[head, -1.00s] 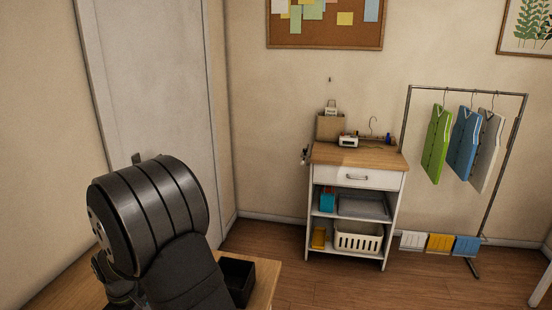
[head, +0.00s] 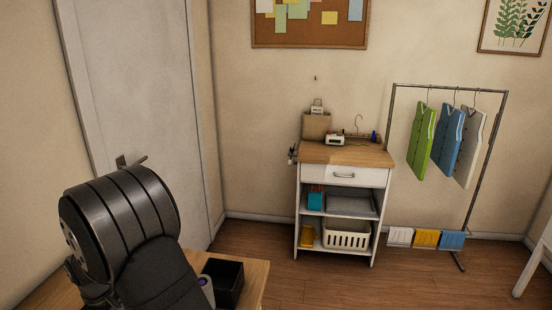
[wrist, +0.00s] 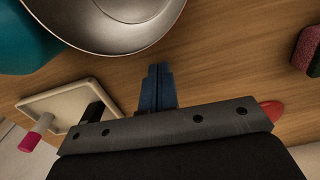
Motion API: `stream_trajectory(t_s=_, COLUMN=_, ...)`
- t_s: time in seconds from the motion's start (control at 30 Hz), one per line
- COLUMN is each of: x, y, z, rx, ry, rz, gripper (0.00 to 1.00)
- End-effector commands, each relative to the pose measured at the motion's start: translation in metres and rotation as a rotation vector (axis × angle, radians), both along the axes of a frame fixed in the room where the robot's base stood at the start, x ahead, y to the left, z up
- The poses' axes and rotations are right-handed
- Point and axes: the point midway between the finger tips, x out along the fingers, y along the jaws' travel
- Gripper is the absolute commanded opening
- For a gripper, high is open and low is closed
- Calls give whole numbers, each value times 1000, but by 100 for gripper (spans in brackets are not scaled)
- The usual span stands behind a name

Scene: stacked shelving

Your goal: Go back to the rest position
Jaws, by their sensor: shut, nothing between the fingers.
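My gripper (wrist: 161,88) shows in the wrist view, with its two dark blue fingers pressed together and nothing between them. It is over a wooden surface (wrist: 222,65), just below a round metal bowl or pan (wrist: 110,25) in the picture. I cannot tell how high above the surface it is. In the head view my dark, ribbed arm fills the lower left and the gripper itself is hidden.
In the wrist view, a teal object (wrist: 22,40), a cream tray (wrist: 65,103) and a red-and-green block (wrist: 308,50) surround the gripper. In the head view, a black open box (head: 224,282) sits beside my arm. A white shelf cart (head: 343,178) and clothes rack (head: 450,88) stand farther off.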

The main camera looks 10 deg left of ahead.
Motion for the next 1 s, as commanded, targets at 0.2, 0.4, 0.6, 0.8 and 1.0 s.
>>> stream_trajectory(t_s=0.2, x=0, y=1, z=47, rx=4, ry=-2, rz=0, gripper=0)
stream_trajectory(t_s=0.4, x=0, y=1, z=87, rx=4, ry=-2, rz=-1, gripper=0)
stream_trajectory(t_s=0.6, x=0, y=-1, z=73, rx=-6, ry=3, rz=-1, gripper=0)
stream_trajectory(t_s=0.8, x=0, y=0, z=33, rx=-5, ry=2, rz=-1, gripper=0)
stream_trajectory(t_s=1.0, x=0, y=-2, z=-5, rx=-3, ry=1, rz=-1, gripper=0)
